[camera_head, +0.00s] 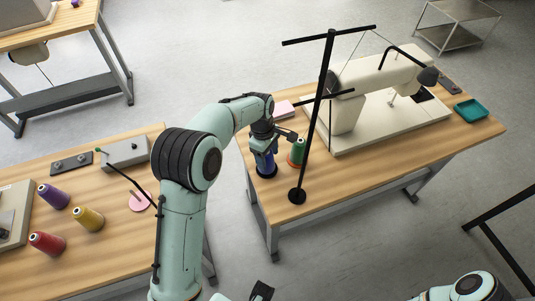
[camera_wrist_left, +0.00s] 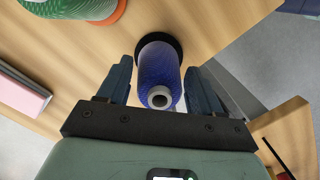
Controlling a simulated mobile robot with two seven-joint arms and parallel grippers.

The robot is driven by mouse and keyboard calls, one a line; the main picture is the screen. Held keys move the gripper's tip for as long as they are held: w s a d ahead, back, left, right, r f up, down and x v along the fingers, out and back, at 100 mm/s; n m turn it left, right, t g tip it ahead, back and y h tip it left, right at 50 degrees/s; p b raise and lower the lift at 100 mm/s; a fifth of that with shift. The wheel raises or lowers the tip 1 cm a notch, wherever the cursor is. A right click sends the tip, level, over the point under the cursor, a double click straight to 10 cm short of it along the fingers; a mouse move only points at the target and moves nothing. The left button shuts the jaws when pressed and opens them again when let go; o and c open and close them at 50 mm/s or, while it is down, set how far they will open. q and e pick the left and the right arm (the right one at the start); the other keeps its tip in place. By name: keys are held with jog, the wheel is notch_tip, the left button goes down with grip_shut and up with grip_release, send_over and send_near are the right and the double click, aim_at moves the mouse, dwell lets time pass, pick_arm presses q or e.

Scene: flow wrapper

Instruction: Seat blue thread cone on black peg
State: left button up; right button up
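The blue thread cone (camera_head: 265,163) stands upright at the left end of the sewing table, with a black disc (camera_head: 267,174) under it. In the left wrist view the blue cone (camera_wrist_left: 158,75) is between the fingers of my left gripper (camera_wrist_left: 160,88), with a gap on each side. The black disc (camera_wrist_left: 174,43) shows around its base. The peg itself is hidden inside or under the cone. My left gripper (camera_head: 264,143) reaches down over the cone from above. A dark part at the bottom edge of the head view may be my right gripper (camera_head: 262,291), mostly cut off.
A green cone (camera_head: 297,151) on an orange disc stands just right of the blue one. A black thread-stand pole (camera_head: 317,120) rises close by. A sewing machine (camera_head: 375,90) is behind. Purple (camera_head: 53,196), yellow (camera_head: 88,218) and red (camera_head: 47,243) cones are on the left table.

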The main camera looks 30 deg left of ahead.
pick_arm(q)
jog(key=shift+o, duration=0.9)
notch_tip(320, 180, up, 13)
jog(key=a+p, duration=0.1)
jog(key=p, duration=0.1)
jog(key=shift+a+r, duration=0.15)
jog(key=shift+a, duration=0.15)
